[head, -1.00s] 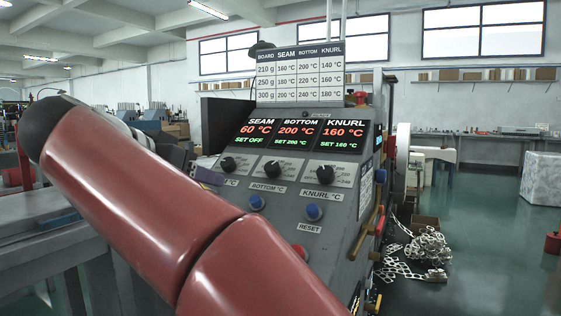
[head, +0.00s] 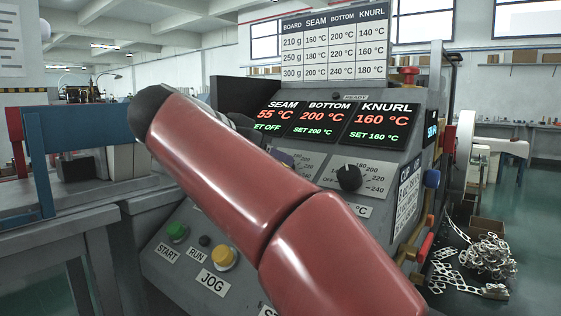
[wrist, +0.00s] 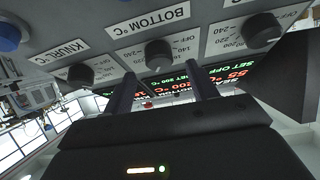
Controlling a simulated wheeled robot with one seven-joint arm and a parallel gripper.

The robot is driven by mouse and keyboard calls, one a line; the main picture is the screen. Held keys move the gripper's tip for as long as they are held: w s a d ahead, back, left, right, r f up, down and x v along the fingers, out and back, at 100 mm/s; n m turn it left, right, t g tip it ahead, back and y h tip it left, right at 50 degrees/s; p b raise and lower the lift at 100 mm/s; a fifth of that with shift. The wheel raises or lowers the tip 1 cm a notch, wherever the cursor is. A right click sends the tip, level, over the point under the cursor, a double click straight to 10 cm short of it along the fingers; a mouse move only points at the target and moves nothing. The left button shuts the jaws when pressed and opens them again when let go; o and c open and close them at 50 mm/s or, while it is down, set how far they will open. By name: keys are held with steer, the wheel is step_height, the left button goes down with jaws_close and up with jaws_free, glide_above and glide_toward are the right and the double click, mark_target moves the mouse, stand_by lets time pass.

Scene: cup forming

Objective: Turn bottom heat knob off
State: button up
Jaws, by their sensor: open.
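The bottom heat knob (wrist: 158,53) is a round black dial under the upside-down "BOTTOM °C" label in the wrist view. My gripper (wrist: 161,70) is open, its two dark fingers on either side of the knob's position in the picture. I cannot tell whether they touch it. Nothing shows held between them. The bottom display (head: 318,117) reads 200 °C in red and SET 200 °C in green.
The knurl knob (wrist: 80,75) and seam knob (wrist: 262,30) flank the bottom knob closely. The knurl knob also shows in the head view (head: 349,177). The seam display reads SET OFF. A green start button (head: 177,232) and yellow jog button (head: 223,257) sit lower on the panel.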

steer(key=shift+x, duration=1.85)
steer(key=c, duration=1)
